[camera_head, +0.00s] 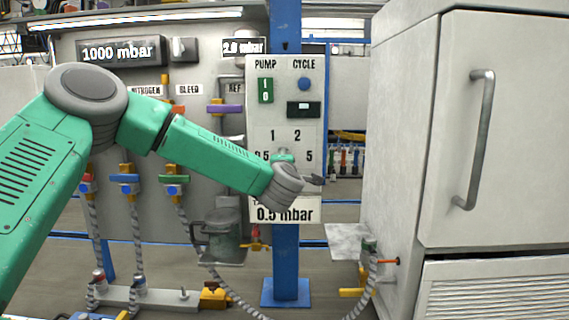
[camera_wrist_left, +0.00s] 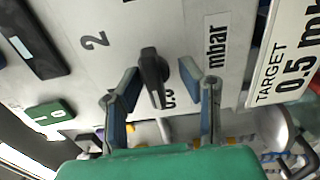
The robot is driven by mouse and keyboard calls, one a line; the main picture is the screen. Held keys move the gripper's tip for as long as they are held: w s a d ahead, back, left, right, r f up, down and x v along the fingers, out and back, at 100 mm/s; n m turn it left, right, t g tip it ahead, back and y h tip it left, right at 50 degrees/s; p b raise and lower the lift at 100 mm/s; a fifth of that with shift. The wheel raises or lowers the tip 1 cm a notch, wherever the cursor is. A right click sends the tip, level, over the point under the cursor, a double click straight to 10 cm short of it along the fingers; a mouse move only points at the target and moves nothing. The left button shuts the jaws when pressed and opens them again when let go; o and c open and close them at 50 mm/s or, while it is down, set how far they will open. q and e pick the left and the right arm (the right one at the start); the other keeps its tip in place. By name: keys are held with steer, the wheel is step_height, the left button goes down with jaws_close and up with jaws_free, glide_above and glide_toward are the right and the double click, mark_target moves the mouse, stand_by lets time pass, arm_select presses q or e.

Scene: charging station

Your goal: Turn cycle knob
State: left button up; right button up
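The white control panel (camera_head: 257,130) carries the labels PUMP and CYCLE, with a blue round knob (camera_head: 305,84) under CYCLE. Lower down is a dial marked 0.5, 1, 2 and 5. My left gripper (camera_head: 303,175) is in front of this dial and hides its middle in the head view. In the left wrist view, a black knob (camera_wrist_left: 152,72) stands on the panel among the dial marks. The two fingers of my left gripper (camera_wrist_left: 160,80) are apart, one on each side of the black knob, with visible gaps. My right gripper is not in view.
A TARGET 0.5 mbar sign (camera_head: 285,214) is below. A white cabinet (camera_head: 400,140) stands to the right. Valves and hoses (camera_head: 172,180) are on the left wall.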

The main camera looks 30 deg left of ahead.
arm_select(q)
steer(key=shift+s, duration=0.1)
steer(key=v, duration=1.1)
steer(key=shift+s+d, duration=0.15)
steer(key=shift+s, duration=0.2)
steer(key=s+d+f+m+g+h, duration=0.25)
steer(key=s+d+f+m, duration=0.2)
steer(key=f, duration=0.65)
steer(key=s+d+f+m+g+h, duration=0.1)
steer(key=s+d+f+m+h, duration=0.4)
steer(key=f, duration=0.6)
steer(key=s+d+f+m+g+h, duration=0.2)
steer(key=f+m, duration=0.4)
steer(key=f, duration=0.5)
steer(key=s+a+f+m+g, duration=0.1)
steer(key=s+f+m+g, duration=0.3)
steer(key=s, duration=0.9)
steer(key=s+a+f+m+g, duration=0.1)
steer(key=s+f+m+g, duration=0.4)
steer(key=s+f, duration=0.5)
steer(key=s, duration=0.4)
steer(key=shift+a+f, duration=0.15)
steer(key=shift+a, duration=0.25)
